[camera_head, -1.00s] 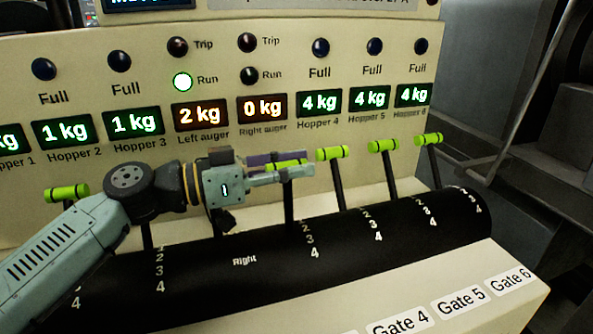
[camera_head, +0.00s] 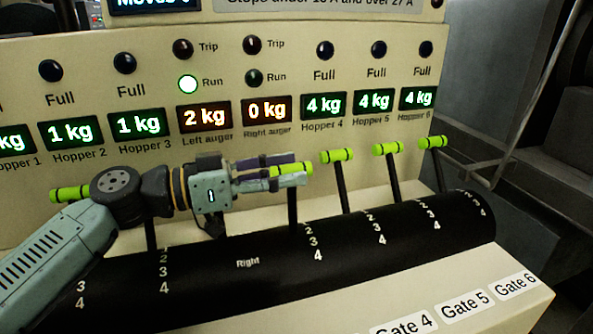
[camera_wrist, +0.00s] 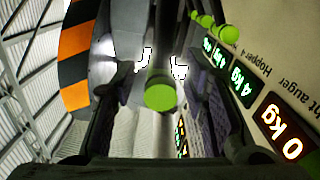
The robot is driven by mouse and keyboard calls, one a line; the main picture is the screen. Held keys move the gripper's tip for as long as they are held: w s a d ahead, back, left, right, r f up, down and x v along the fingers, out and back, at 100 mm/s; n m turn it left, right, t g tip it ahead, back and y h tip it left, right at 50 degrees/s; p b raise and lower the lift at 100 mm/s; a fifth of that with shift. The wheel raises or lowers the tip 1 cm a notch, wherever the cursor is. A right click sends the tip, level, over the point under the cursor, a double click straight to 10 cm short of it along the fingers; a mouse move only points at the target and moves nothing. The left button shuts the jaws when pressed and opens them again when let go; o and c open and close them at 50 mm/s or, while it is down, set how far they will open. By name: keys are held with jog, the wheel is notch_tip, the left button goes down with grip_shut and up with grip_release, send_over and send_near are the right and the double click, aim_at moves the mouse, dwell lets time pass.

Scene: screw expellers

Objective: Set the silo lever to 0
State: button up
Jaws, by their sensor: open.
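No lever in view carries a readable "silo" label. My gripper (camera_head: 302,172) is open at the lever with a green handle (camera_head: 291,170) above the "Right" marking. In the head view its fingers overlap that handle, one above and one below. In the wrist view the round green end of a handle (camera_wrist: 160,96) shows between the two spread fingers (camera_wrist: 162,70). I cannot tell whether either finger touches it. The lever's shaft goes down into the black curved housing (camera_head: 300,270) with numbered scales; its setting is not readable.
Green-handled levers for Gate 4 (camera_head: 337,156), Gate 5 (camera_head: 387,149) and Gate 6 (camera_head: 433,142) stand to the right. Another green handle (camera_head: 70,193) is at the left, by my arm. The panel behind has lit displays; the right auger display (camera_head: 267,111) reads 0 kg.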

jog(key=v, duration=0.9)
jog(key=shift+a, duration=0.3)
jog(key=shift+s, duration=0.1)
jog(key=shift+c, duration=0.5)
